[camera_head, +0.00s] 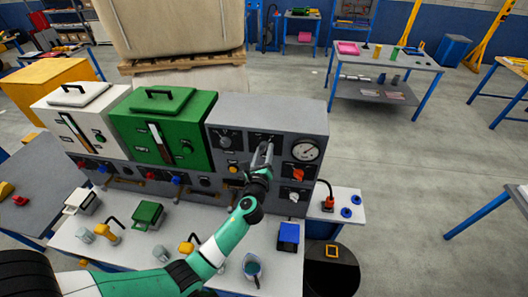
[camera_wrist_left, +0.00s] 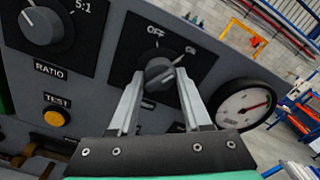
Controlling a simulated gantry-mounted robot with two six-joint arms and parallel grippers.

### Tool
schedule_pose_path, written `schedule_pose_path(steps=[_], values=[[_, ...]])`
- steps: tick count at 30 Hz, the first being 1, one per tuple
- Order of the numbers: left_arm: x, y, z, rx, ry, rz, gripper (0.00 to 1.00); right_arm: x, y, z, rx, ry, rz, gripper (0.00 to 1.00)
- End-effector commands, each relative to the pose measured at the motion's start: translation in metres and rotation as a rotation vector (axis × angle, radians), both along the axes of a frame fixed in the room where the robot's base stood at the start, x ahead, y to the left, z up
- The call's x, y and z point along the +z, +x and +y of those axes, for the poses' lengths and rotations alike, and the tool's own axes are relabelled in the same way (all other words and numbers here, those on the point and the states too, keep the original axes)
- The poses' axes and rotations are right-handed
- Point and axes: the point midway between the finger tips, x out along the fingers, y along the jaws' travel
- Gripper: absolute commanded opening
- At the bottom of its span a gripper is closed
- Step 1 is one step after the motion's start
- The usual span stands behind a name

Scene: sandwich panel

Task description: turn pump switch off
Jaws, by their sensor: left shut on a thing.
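The pump switch (camera_wrist_left: 158,70) is a grey rotary knob on a dark plate marked OFF and ON, on the grey control panel (camera_head: 232,112). In the left wrist view the OFF label is above the knob and the ON label is to its upper right. My left gripper (camera_head: 266,148) is at the panel, and in the left wrist view its two fingers (camera_wrist_left: 158,76) are closed on the knob's sides. The fingers and the arm hide part of the plate. The knob's exact pointing is hard to tell. My right gripper is not in view.
A round gauge (camera_head: 306,150) is right of the switch, with an orange knob (camera_head: 299,175) below it. The RATIO knob (camera_wrist_left: 40,26) and yellow TEST button (camera_wrist_left: 54,117) are to the left. A blue box (camera_head: 288,236) and a jug (camera_head: 252,268) stand on the bench.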

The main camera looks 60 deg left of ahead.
Motion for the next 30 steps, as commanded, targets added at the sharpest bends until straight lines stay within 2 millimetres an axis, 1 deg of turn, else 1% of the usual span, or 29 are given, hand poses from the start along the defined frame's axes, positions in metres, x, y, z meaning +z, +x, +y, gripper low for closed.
schedule_pose_path(steps=[8, 14, 20, 30], values=[[-0.001, 0.000, 0.000, 0.000, -0.016, -0.022, 0.00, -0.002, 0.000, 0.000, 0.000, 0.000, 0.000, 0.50], [-0.001, 0.000, 0.000, 0.000, -0.065, -0.092, 0.00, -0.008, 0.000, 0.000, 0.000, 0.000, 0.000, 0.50], [-0.002, 0.001, 0.000, -0.001, -0.153, -0.215, 0.00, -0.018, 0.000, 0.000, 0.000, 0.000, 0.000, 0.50], [-0.002, 0.001, -0.001, -0.002, -0.340, -0.475, 0.00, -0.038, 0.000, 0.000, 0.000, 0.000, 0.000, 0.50]])
